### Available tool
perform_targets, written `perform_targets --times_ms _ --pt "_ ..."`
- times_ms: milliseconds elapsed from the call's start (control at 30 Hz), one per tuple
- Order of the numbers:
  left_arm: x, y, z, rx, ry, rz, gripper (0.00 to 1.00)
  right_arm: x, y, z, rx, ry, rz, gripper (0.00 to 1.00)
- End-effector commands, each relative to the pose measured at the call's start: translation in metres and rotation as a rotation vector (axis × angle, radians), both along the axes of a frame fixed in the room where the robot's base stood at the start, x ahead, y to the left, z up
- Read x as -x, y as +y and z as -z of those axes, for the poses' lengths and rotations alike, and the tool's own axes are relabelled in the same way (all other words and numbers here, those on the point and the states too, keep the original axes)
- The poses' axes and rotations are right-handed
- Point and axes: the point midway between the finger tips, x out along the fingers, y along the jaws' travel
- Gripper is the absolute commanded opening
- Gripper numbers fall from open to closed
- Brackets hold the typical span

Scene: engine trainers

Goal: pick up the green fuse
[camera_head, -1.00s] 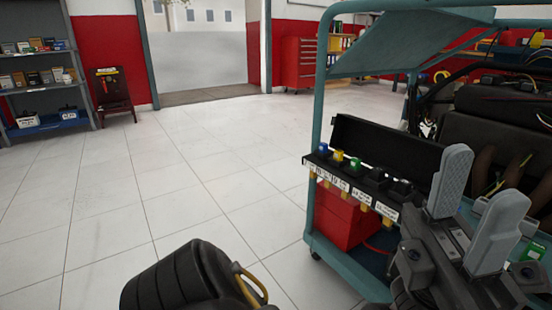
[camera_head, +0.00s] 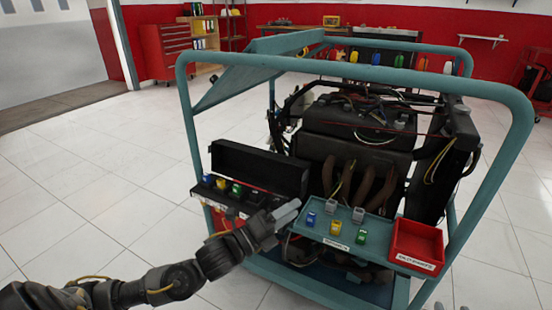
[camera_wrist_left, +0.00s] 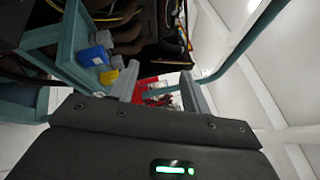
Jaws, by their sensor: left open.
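One green fuse (camera_head: 361,237) stands on the teal tray (camera_head: 300,225) in the head view, right of a yellow fuse (camera_head: 336,228) and a blue fuse (camera_head: 310,219). Another green fuse (camera_head: 237,188) sits in the black fuse box (camera_head: 262,172) to the left. My left gripper (camera_head: 287,212) is open and empty, at the left end of the tray, apart from both green fuses. The left wrist view shows the blue fuse (camera_wrist_left: 92,57) and yellow fuse (camera_wrist_left: 108,76) beside the open fingers (camera_wrist_left: 160,90); I see no green fuse there. My right gripper is out of view.
Two grey fuses (camera_head: 358,214) stand behind the coloured ones on the tray. A red bin (camera_head: 418,245) is at the tray's right end. The teal frame (camera_head: 520,120) surrounds the engine (camera_head: 355,135). Open floor lies to the left.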

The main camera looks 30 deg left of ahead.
Motion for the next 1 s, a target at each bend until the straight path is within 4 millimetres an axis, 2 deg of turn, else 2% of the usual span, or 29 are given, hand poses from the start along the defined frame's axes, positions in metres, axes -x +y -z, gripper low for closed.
perform_targets --times_ms 33,100,200,300,400,500,667,1000 --pt "-0.003 0.036 -0.004 -0.219 0.047 -0.090 0.47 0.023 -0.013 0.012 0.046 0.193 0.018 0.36" --pt "-0.002 0.084 0.013 -0.501 0.094 -0.186 0.47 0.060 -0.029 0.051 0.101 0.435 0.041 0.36" --pt "0.005 0.146 0.025 -0.843 0.151 -0.268 0.47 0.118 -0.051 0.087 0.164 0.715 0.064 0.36" --pt "0.014 0.192 0.029 -1.089 0.191 -0.306 0.47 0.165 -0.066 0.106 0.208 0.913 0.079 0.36" --pt "0.020 0.220 0.029 -1.238 0.215 -0.321 0.47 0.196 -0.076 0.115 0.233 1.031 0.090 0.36" --pt "0.023 0.233 0.030 -1.305 0.225 -0.326 0.47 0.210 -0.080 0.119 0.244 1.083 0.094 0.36" --pt "0.019 0.235 0.034 -1.316 0.225 -0.329 0.47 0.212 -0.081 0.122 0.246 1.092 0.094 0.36" --pt "-0.025 0.235 0.051 -1.311 0.223 -0.330 0.47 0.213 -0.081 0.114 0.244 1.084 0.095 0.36"
